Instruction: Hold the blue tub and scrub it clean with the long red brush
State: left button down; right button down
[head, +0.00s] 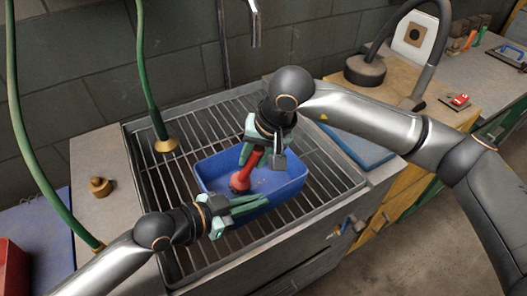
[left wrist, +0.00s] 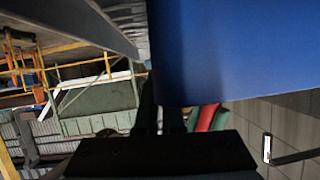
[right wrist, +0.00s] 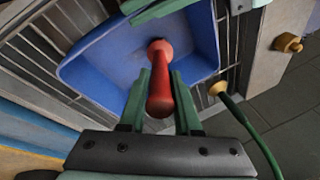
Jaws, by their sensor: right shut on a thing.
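The blue tub (head: 283,186) sits on the slatted metal rack of the sink, open side up. My right gripper (head: 262,152) is shut on the red brush (head: 248,168), whose handle also shows between the fingers in the right wrist view (right wrist: 160,85). The brush points down into the tub, its lower end at or near the tub floor; exact contact is unclear. My left gripper (head: 250,204) has its green fingers at the tub's near-left wall. In the left wrist view the tub's wall (left wrist: 235,50) fills the upper right, and whether the fingers grip it is unclear.
A green hose with a brass nozzle (head: 166,145) hangs behind the tub on the left. A brass weight (head: 100,186) stands on the left ledge. A blue board (head: 355,145) lies right of the rack. A faucet (head: 254,25) hangs above. Bare slats surround the tub.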

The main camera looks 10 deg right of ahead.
jog(key=s+a, duration=0.2)
jog(key=a, duration=0.2)
jog(key=w+d, duration=0.6)
jog(key=d, duration=0.7)
notch_tip(320, 180, up, 8)
jog(key=shift+a, duration=0.15)
dwell(0.8)
dwell(0.6)
pick_arm(q)
jog(key=c, duration=1)
grip_release()
jog(key=shift+o, duration=0.2)
